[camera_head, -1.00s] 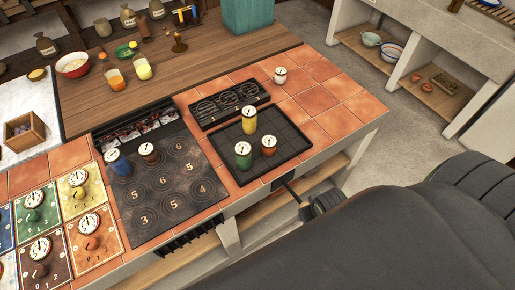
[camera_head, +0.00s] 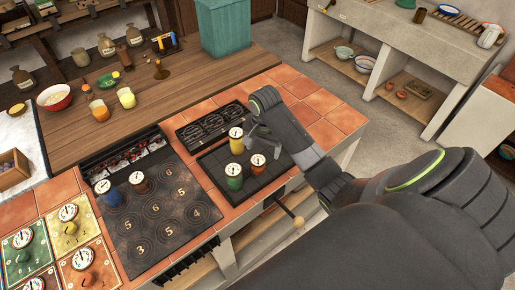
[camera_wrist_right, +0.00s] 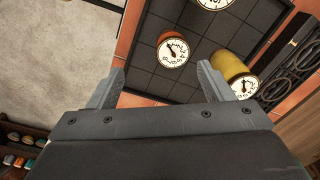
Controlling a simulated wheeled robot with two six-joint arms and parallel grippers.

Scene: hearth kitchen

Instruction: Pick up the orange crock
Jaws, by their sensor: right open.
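The orange crock (camera_head: 257,168) has a white dial lid and stands upright on the dark tiled tray (camera_head: 217,160). In the right wrist view the orange crock (camera_wrist_right: 174,50) is just beyond the fingertips, roughly between their lines. My right gripper (camera_head: 264,141) is open and empty, above the right part of the tray, close to the crock but apart from it. Its two fingers also show spread in the right wrist view (camera_wrist_right: 162,72). My left gripper is out of view.
A yellow crock (camera_head: 236,146) and a green crock (camera_head: 234,182) stand close to the orange one. In the right wrist view the yellow crock (camera_wrist_right: 228,64) is near the right finger. Left lies the hob (camera_head: 150,220) with a blue crock (camera_head: 109,197) and a brown crock (camera_head: 139,185).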

